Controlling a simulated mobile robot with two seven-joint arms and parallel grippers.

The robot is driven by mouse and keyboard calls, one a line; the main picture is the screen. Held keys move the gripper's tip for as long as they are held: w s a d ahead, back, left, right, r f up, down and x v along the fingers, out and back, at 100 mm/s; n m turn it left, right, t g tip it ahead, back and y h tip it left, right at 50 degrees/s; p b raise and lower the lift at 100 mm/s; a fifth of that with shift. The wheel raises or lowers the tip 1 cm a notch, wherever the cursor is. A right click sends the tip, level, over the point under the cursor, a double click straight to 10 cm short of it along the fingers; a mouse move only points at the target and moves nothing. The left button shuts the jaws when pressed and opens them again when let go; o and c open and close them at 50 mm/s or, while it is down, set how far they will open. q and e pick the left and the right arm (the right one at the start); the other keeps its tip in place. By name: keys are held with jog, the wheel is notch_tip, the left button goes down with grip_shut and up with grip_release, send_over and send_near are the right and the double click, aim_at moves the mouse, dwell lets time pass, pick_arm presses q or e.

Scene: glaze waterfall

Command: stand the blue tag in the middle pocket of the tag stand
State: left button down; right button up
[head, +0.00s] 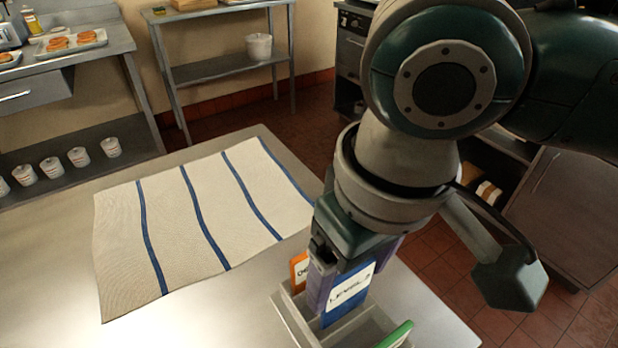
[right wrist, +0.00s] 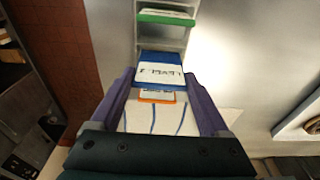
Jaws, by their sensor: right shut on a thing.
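My right gripper (head: 348,282) points down and is shut on the blue tag, with a purple finger at each side of it. The blue tag (head: 347,296) has a white label with dark lettering and stands roughly upright. It also shows between the fingers in the right wrist view (right wrist: 162,72). The grey tag stand (head: 291,322) is below it, partly hidden by the tag and gripper. The blue tag is over or in the middle part, between an orange tag (head: 299,270) and a green tag (head: 396,336). I cannot tell how deep its lower edge sits. My left gripper is not in view.
A cream cloth with blue stripes (head: 205,215) lies on the metal table (head: 60,290) left of the stand. The table's right edge is close beyond the stand. Shelves with white pots (head: 258,46) and a counter with food trays (head: 72,42) stand at the back.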

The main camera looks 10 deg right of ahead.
aim_at(350, 286)
jog(key=shift+f, duration=1.65)
jog(key=shift+f, duration=0.15)
jog(key=o, duration=1.2)
